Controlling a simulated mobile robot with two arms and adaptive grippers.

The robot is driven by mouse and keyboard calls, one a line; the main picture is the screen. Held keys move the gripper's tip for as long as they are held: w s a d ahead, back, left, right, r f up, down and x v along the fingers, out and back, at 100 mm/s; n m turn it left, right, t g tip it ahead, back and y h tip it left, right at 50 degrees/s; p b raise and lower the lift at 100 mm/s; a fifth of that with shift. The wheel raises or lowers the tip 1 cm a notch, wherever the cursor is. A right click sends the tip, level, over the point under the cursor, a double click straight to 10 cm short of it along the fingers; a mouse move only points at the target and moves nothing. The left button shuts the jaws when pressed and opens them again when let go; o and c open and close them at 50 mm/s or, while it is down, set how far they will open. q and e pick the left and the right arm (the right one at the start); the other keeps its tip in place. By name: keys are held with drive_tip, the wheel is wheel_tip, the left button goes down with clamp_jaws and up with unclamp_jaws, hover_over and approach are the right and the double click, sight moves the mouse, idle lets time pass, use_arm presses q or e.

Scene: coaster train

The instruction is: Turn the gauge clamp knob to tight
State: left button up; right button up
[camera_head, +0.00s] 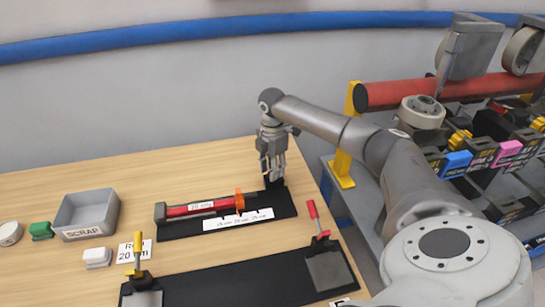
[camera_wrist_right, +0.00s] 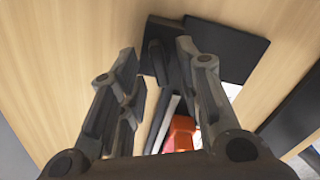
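The gauge (camera_head: 180,232) is a black base on the wooden table, with a red and grey bar, a "20 cm" label and an orange block (camera_head: 239,199) near its right end. A black upright piece (camera_head: 273,186), which looks like the clamp knob, stands at the base's right end. My right gripper (camera_head: 272,172) points down above it. In the right wrist view the gripper (camera_wrist_right: 157,55) is open, with the dark knob-like piece (camera_wrist_right: 158,62) between and beyond its fingertips. I cannot tell whether they touch, nor the knob's setting. My left gripper is out of view.
A grey scrap bin (camera_head: 86,212) stands at left beside a green block (camera_head: 41,231). A long black fixture (camera_head: 235,284) with a yellow-handled clamp (camera_head: 137,253) and a red-handled clamp (camera_head: 314,218) lies in front. A rack with a red bar (camera_head: 380,93) stands right.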

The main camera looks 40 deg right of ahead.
wheel_tip(320, 180, up, 12)
idle(0.4)
idle(0.4)
